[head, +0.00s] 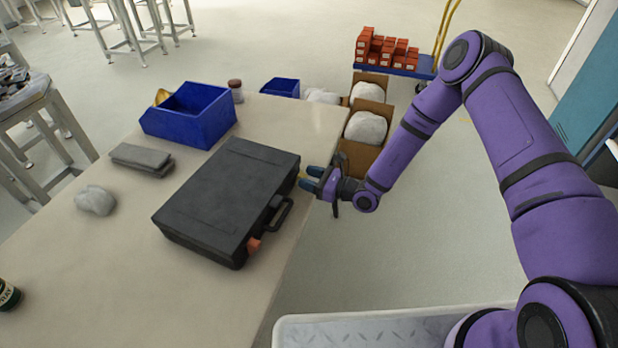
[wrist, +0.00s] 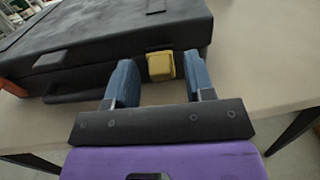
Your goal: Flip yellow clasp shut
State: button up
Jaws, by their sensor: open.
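A closed dark grey case (head: 225,195) lies on the table, its handle (head: 280,215) facing my arm. The yellow clasp (wrist: 160,66) is on the case's front side, right of the handle in the wrist view. In the head view it is mostly hidden behind my gripper (head: 311,179). My gripper is open, with one blue finger on each side of the clasp in the wrist view. I see gaps between clasp and fingers there. I cannot tell whether the clasp is latched. An orange clasp (head: 254,244) is at the other end of the front side.
The table (head: 130,270) also holds a blue bin (head: 190,115), grey flat pieces (head: 142,158), a pale lump (head: 96,200) and a dark jar (head: 7,295). Cardboard boxes (head: 362,155) with white bags stand beyond the table's edge. A cart with orange boxes (head: 385,50) is behind them.

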jog(key=shift+a, duration=0.15)
grip_shut()
jog(key=shift+w+a+r+h, duration=0.2)
jog(key=shift+r+h, duration=0.1)
jog(key=shift+h, duration=0.2)
jog(key=shift+w+a+r+g+h, duration=0.2)
jog(key=shift+a+g+h, duration=0.2)
jog(key=shift+g+h, duration=0.4)
grip_release()
jog(key=v, duration=1.1)
